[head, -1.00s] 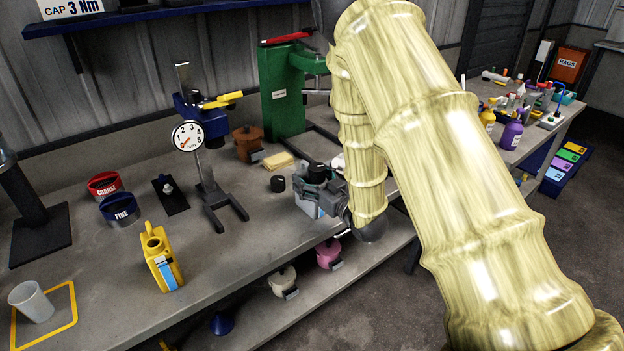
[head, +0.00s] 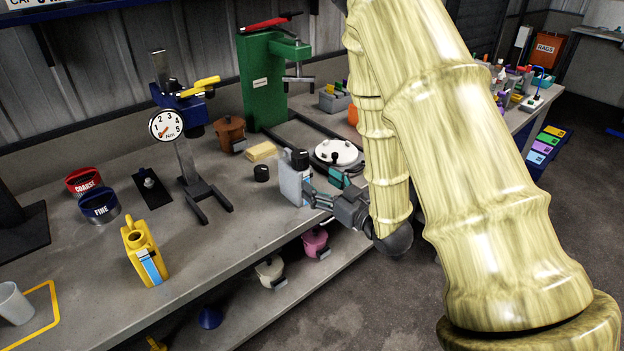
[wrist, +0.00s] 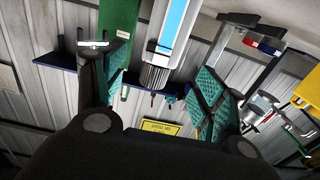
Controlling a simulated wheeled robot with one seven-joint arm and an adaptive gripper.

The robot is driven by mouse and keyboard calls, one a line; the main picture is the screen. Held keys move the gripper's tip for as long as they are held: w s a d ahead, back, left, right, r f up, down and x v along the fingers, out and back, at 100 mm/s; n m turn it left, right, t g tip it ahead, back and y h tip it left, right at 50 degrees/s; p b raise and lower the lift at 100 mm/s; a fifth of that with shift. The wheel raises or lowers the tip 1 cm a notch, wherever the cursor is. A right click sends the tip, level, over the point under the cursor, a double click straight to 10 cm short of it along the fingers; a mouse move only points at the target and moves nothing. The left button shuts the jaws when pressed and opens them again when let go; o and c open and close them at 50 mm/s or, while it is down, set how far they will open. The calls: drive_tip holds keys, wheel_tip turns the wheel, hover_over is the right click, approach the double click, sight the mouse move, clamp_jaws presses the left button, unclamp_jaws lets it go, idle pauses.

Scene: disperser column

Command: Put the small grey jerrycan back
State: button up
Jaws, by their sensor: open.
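The small grey jerrycan (head: 292,184) stands upright on the bench near its front edge, with a black cap on top. My gripper (head: 322,188) is open just to its right, with teal finger pads; one finger overlaps the can's lower right side in the head view. In the wrist view the can's grey body with a blue label (wrist: 174,22) shows between and beyond my open fingers (wrist: 160,70). No grip on it is visible. I cannot tell whether a finger touches it.
A loose black cap (head: 261,173) and a yellow sponge (head: 261,151) lie left of the can. A white-lidded pot (head: 337,153) stands behind my gripper. A yellow jerrycan (head: 143,254) stands further left. Pots (head: 314,242) sit on the shelf below. Bench between the cans is clear.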

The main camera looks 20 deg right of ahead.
drive_tip(key=s+f+m+g+h, duration=0.1)
drive_tip(key=s+f+g+h, duration=0.2)
drive_tip(key=f, duration=0.5)
drive_tip(key=s+f+m+g, duration=0.1)
drive_tip(key=s+f+g, duration=0.1)
drive_tip(key=s+f, duration=0.45)
drive_tip(key=s+f+m+g+h, duration=0.1)
drive_tip(key=s+f+g+h, duration=0.15)
drive_tip(key=f, duration=0.75)
drive_tip(key=s+a+f+g, duration=0.1)
drive_tip(key=s+f+g, duration=0.2)
drive_tip(key=s, duration=0.5)
drive_tip(key=s+a+f+m+g, duration=0.1)
drive_tip(key=s+f+g, duration=0.2)
drive_tip(key=s+f, duration=0.3)
drive_tip(key=s+a+f+g, duration=0.1)
drive_tip(key=s+f+g, duration=0.2)
drive_tip(key=s, duration=0.9)
wheel_tip(320, 180, down, 2)
drive_tip(key=shift+a+h, duration=0.35)
drive_tip(key=shift+a, duration=0.05)
drive_tip(key=shift+s+g, duration=0.1)
drive_tip(key=shift+g, duration=0.15)
wheel_tip(320, 180, up, 3)
drive_tip(key=p, duration=0.3)
